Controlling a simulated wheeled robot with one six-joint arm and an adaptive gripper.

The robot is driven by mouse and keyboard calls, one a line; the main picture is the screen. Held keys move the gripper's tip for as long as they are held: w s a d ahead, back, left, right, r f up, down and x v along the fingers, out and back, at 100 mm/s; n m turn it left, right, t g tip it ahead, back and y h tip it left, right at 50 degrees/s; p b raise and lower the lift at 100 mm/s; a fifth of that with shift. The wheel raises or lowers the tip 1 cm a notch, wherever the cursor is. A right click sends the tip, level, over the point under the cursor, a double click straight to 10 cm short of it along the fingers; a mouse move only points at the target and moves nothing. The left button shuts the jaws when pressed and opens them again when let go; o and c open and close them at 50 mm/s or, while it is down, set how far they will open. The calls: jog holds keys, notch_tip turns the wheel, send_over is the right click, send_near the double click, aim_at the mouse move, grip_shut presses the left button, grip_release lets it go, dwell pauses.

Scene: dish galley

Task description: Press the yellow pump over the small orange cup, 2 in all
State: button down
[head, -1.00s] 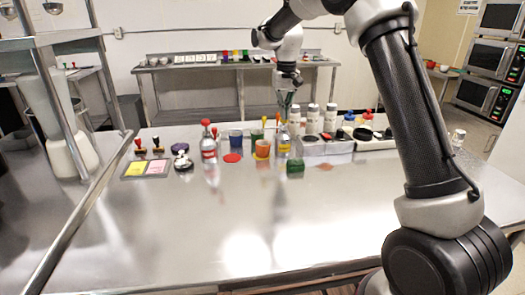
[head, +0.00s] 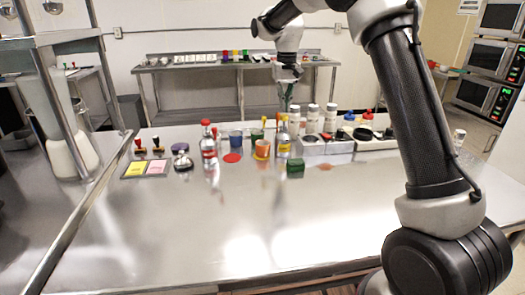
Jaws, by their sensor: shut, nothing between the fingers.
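The yellow pump (head: 283,119) tops a clear bottle with a yellow label (head: 283,145) on the steel counter. The small orange cup (head: 262,148) stands just left of that bottle, on what looks like a yellow disc. My gripper (head: 286,109) points down above the pump, its fingers shut and empty. The fingertips overlap the pump's top area in the picture; I cannot tell whether they touch it. The inside of the cup is too small to read.
A red-topped bottle (head: 208,145), a red disc (head: 232,157) and a blue cup (head: 236,139) stand left. A green block (head: 295,167) lies in front. White bottles (head: 312,120) stand close on the right. The counter's front (head: 240,225) is clear.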

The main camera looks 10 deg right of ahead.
notch_tip(320, 180, up, 6)
dwell(0.5)
jog(key=shift+w, duration=0.1)
jog(key=f, duration=0.1)
jog(key=s+f, duration=0.1)
jog(key=f, duration=0.1)
jog(key=shift+d+f+n, duration=0.1)
jog(key=shift+f+n, duration=0.1)
jog(key=shift+n, duration=0.2)
jog(key=s+d+t, duration=0.1)
jog(key=s+d, duration=0.4)
jog(key=s, duration=0.8)
jog(key=s+d+r+t, duration=0.1)
jog(key=s+d, duration=0.3)
jog(key=s, duration=0.9)
jog(key=s+d+r+t, duration=0.1)
jog(key=s+d, duration=0.4)
jog(key=s, duration=0.9)
jog(key=shift+d+r+m+t, duration=0.2)
jog(key=shift+d+m+t, duration=0.2)
jog(key=shift+t, duration=0.3)
